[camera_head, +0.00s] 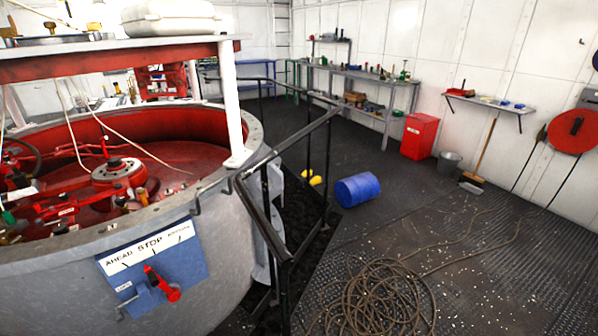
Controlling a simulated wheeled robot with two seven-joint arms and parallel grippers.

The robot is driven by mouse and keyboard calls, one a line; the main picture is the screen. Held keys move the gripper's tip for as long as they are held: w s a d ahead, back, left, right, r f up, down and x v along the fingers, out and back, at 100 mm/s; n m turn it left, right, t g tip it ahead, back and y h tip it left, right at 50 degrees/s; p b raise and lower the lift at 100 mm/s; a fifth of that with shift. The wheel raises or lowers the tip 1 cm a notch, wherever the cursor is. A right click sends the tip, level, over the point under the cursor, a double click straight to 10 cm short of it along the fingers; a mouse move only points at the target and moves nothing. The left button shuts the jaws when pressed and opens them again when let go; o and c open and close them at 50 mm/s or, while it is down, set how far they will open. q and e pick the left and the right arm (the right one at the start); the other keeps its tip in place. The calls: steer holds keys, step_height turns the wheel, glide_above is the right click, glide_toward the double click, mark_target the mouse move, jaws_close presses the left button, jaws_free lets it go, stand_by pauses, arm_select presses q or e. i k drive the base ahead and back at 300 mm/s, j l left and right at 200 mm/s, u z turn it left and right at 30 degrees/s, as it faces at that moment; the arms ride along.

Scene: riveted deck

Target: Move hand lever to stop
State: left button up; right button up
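The hand lever (162,284) has a red handle and sits on a blue panel on the outer wall of the large round grey tank at lower left. The handle slants from upper left to lower right. A white label plate (148,248) along the panel's top reads AHEAD, STOP and a third word that looks like ASTERN. The handle is below the plate, roughly under the STOP word. I cannot tell which marking the lever is set to. A small label (124,286) is at the panel's left. Neither of my grippers is in view.
The grey tank (225,262) has a red interior with machinery. A black railing (262,215) stands just right of it. A coiled rope (380,300) and a blue drum (358,190) are on the deck. Open deck lies at the right, before the red cabinet (419,136).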

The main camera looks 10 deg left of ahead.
mark_target(173, 295)
steer(key=u, duration=1.4)
